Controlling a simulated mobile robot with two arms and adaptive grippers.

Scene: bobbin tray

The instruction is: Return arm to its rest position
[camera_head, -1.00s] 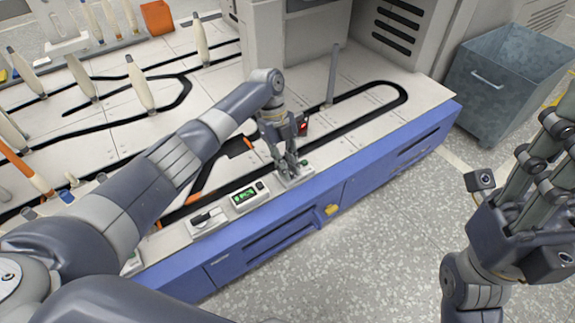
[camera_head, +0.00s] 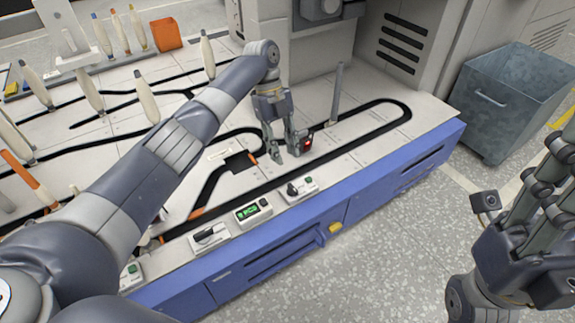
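My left arm reaches over the machine table from the left. My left gripper (camera_head: 287,152) points down above the white table top, behind the control box with a black knob and green button (camera_head: 300,189). Its fingers are apart, and I see nothing between them. My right gripper (camera_head: 555,170) is at the right edge, raised over the floor. Its fingers point up and are partly cut off by the frame, so its opening is unclear.
The blue-fronted machine table (camera_head: 370,190) has black tracks and several upright bobbins (camera_head: 145,97) at left. A box with a green display (camera_head: 253,211) sits near the front edge. A thin grey post (camera_head: 336,95) stands behind my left gripper. A metal bin (camera_head: 505,110) stands at right.

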